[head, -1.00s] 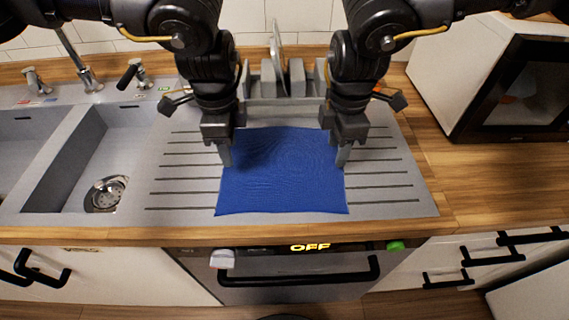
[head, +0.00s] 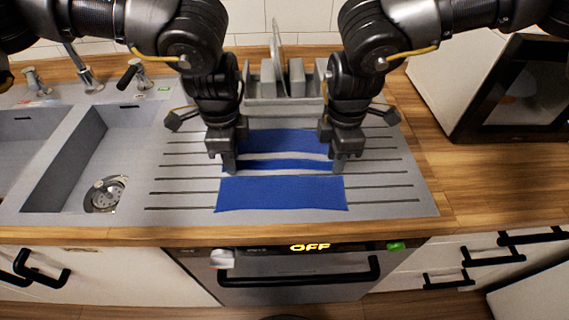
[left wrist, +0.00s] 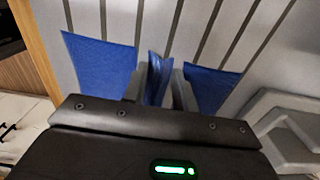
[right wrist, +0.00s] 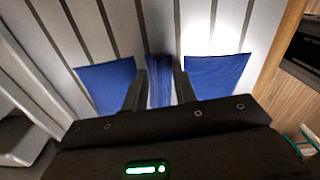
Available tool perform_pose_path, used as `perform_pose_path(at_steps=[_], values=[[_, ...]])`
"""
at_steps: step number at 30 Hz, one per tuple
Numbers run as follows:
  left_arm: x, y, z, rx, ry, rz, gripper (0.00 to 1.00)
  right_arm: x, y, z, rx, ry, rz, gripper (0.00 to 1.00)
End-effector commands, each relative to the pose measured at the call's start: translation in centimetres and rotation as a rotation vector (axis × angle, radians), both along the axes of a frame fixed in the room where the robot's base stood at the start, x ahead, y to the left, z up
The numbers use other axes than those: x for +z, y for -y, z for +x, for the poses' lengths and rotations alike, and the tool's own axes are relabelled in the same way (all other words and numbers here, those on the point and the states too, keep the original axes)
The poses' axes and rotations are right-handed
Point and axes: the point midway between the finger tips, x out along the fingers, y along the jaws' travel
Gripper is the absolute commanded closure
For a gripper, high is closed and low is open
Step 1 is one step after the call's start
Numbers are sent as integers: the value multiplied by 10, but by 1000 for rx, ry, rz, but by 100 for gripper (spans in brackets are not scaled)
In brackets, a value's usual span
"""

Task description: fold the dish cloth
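The blue dish cloth (head: 280,193) lies on the grey drainboard. It shows as three blue bands, front, middle and back, with pale grey gaps between them. I cannot tell whether the bands are joined. My left gripper (head: 229,163) is low at the middle band's left end, and my right gripper (head: 340,162) is low at its right end. In the left wrist view, wrinkled cloth (left wrist: 158,78) fills the space between the fingers. In the right wrist view, cloth (right wrist: 158,80) also stands between the fingers. Whether either grips it is unclear.
A grey rack (head: 283,90) stands behind the cloth. The sink (head: 105,165) is to the left, with taps (head: 85,72) behind it. A microwave (head: 515,95) stands on the wooden counter to the right. The drainboard is clear either side of the cloth.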

Motion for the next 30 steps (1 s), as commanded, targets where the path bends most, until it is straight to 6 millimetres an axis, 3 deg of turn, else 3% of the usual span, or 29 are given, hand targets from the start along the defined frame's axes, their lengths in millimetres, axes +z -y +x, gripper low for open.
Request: perform_pose_path(at_steps=[12, 30], values=[[-1, 0, 0, 0, -2, 2, 100, -1, 1, 0, 0, -2, -1, 100], [6, -1, 0, 1, -2, 2, 100, 6, 1, 0, -1, -2, -2, 100]])
